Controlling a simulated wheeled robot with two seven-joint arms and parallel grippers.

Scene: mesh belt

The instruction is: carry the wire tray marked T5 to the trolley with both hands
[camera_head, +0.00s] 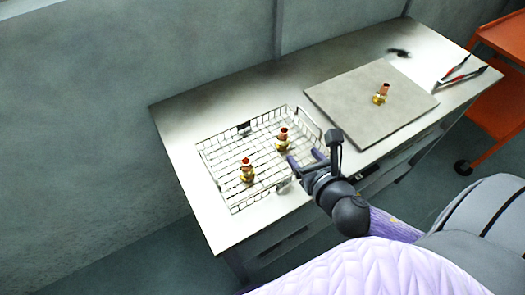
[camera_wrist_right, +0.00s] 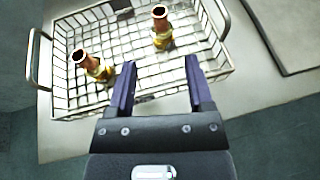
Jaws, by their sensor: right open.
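The wire tray (camera_head: 222,162) lies on the left part of the steel table. Two brass and copper fittings (camera_head: 247,170) (camera_head: 283,140) stand in it. A small dark tag (camera_head: 244,129) is on its back side; I cannot read it. The right wrist view shows the tray (camera_wrist_right: 118,45) with a wire handle at each end. My right gripper (camera_head: 305,158) is open and empty at the tray's front right side. In the right wrist view its fingers (camera_wrist_right: 160,63) overlap the tray's near edge, with nothing between them. My left gripper is not in view. The orange trolley (camera_head: 501,42) stands beyond the table's right end.
A grey board (camera_head: 345,100) with another fitting (camera_head: 381,94) lies right of the tray on the table (camera_head: 185,120). Red-handled pliers (camera_head: 462,74) and a small dark item (camera_head: 398,53) lie at the table's right end. A wall runs behind the table.

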